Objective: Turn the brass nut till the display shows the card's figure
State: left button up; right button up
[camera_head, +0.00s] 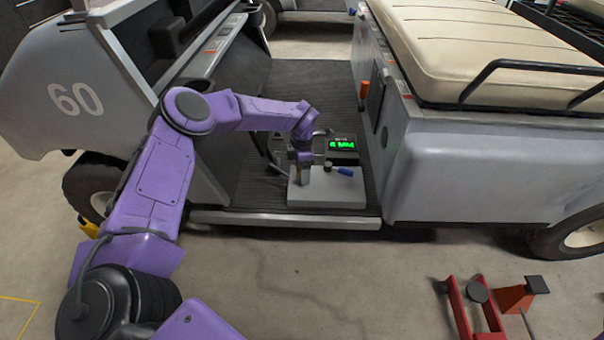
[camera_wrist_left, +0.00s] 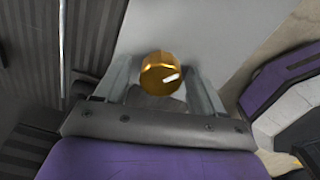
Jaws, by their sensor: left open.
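The brass nut (camera_wrist_left: 160,73) shows in the left wrist view, round and gold with a white mark on its face. My left gripper (camera_wrist_left: 163,88) is open, one finger on each side of the nut, with gaps visible between fingers and nut. In the head view my left gripper (camera_head: 304,176) reaches down over a pale grey block (camera_head: 335,194) on the cart floor and hides the nut. The display (camera_head: 343,144) behind it is lit green, but its figure is too small to read surely. I cannot make out the card. My right gripper is out of view.
A blue-handled item (camera_head: 346,171) lies on the block, right of my gripper. The cart's grey side box (camera_head: 480,165) stands close on the right, the front panel on the left. A red stand (camera_head: 475,305) is on the floor at lower right.

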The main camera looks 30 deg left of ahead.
pick_arm(q)
jog(key=shift+f, duration=0.2)
jog(key=c, duration=1)
jog(key=shift+n, duration=0.3)
jog(key=n, duration=0.6)
jog(key=shift+s+d, duration=0.1)
jog(key=n, duration=0.3)
jog(key=shift+n, duration=0.4)
jog(key=shift+d+n, duration=0.1)
jog(key=shift+n, duration=1.7)
jog(key=shift+f, duration=0.1)
